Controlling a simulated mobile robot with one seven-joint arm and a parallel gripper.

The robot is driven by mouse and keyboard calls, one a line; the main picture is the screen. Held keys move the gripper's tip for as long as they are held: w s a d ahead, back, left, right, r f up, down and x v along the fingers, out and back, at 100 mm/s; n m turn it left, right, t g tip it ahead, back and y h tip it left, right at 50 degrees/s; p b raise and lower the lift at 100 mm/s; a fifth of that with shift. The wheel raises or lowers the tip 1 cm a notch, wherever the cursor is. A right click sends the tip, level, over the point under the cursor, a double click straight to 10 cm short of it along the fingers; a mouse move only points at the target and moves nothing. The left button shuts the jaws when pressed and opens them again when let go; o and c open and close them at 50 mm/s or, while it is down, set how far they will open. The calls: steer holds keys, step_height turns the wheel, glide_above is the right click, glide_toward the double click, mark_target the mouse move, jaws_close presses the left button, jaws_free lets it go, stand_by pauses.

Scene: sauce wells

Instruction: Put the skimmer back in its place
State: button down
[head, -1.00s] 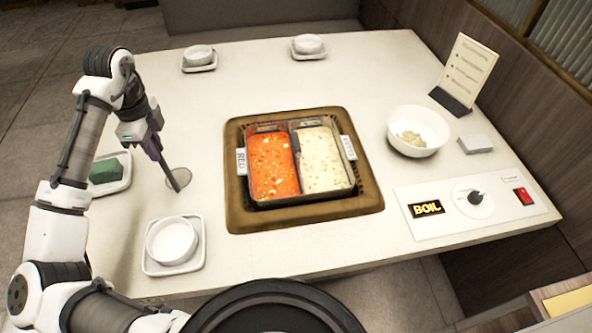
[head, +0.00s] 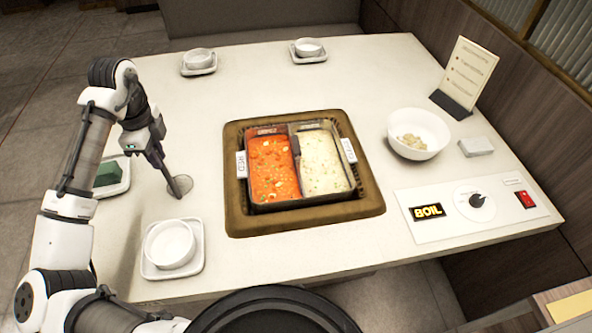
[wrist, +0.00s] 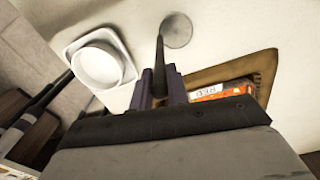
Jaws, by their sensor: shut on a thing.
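The skimmer (head: 180,186) has a dark, thin handle and a round greyish head. My gripper (head: 152,150) is shut on its handle, left of the pot. The handle slants down and right to the head, which is over the bare table; I cannot tell whether it touches. In the wrist view, the handle runs away from the jaws of my gripper (wrist: 160,85) to a round grey disc, the skimmer head (wrist: 176,30). The pot (head: 300,204) sits in a brown frame, with red broth on the left and pale broth on the right.
A white bowl on a square saucer (head: 196,262) is at the front left, and a tray with a green block (head: 108,173) is behind my arm. A white bowl of food (head: 420,145), a menu stand (head: 462,80) and a control panel (head: 470,235) are on the right.

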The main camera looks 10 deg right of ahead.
steer(key=shift+f, duration=0.1)
steer(key=c, duration=1.3)
jaws_free()
steer(key=shift+o, duration=0.6)
steer(key=o, duration=0.7)
steer(key=shift+r, duration=0.2)
step_height(320, 180, up, 6)
steer(key=p, duration=0.6)
steer(key=shift+f+p, duration=0.2)
steer(key=shift+p, duration=0.15)
steer(key=shift+r, duration=2.5)
